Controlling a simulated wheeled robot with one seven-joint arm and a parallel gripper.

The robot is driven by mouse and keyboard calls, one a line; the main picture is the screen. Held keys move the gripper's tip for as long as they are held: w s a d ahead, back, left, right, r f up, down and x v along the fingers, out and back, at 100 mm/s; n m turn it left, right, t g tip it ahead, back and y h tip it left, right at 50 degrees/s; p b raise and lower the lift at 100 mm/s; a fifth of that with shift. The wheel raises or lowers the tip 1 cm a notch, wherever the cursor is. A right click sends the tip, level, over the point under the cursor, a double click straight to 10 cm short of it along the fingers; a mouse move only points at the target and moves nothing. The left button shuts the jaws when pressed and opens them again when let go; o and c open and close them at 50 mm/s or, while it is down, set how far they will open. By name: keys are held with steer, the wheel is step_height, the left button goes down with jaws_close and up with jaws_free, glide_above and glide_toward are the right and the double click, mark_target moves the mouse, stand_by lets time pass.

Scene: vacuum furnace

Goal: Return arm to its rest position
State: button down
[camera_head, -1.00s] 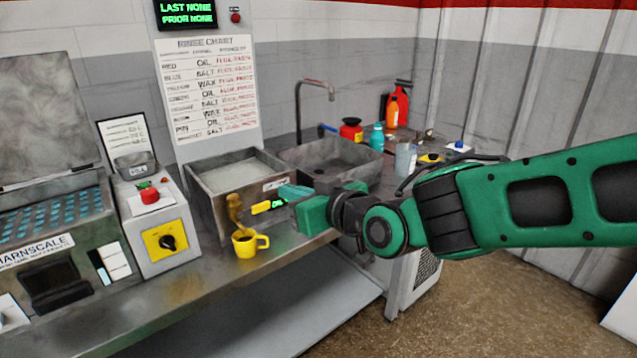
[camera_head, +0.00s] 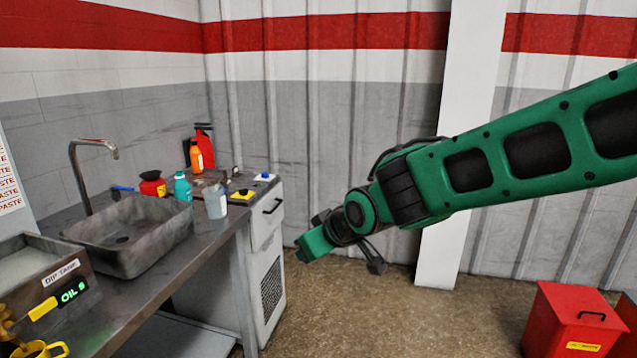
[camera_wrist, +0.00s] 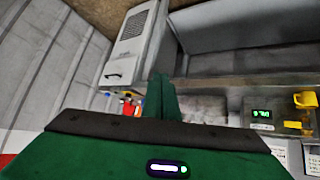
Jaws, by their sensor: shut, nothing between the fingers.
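My gripper (camera_head: 304,254) is at the end of my green arm, in free air right of the workbench and in front of the grey cabinet's right side in the head view. In the wrist view its green fingers (camera_wrist: 162,98) are together with nothing between them. My arm reaches in from the right edge of the head view, sloping down to the left.
The steel bench holds a sink (camera_head: 130,235), a dip tank (camera_head: 65,285) reading OIL, several bottles and a yellow mug (camera_head: 42,350). A grey cabinet (camera_head: 265,270) stands at the bench's end. A red bin (camera_head: 568,325) stands right. Floor between is open.

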steer(key=s+d+f+m+g+h, duration=0.1)
steer(key=s+d+m+h, duration=0.15)
steer(key=d, duration=0.85)
steer(key=s+d+f+m+g+h, duration=0.1)
steer(key=s+d+m, duration=0.2)
steer(key=d, duration=0.7)
steer(key=s+d+f+m+g+h, duration=0.1)
steer(key=s+d+m+h, duration=0.15)
steer(key=d, duration=0.85)
steer(key=s+d+m+g, duration=0.1)
steer(key=s+d+m, duration=0.1)
steer(key=s, duration=0.5)
steer(key=s+d+f+m+g, duration=0.1)
steer(key=s+d+m+g, duration=0.1)
steer(key=s+d, duration=0.3)
steer(key=s+d+f+m+g, duration=0.1)
steer(key=s+d, duration=0.3)
steer(key=s, duration=0.7)
steer(key=shift+d+m+g+y, duration=0.3)
steer(key=shift+m+y, duration=0.1)
steer(key=shift+m, duration=0.5)
steer(key=shift+a, duration=0.1)
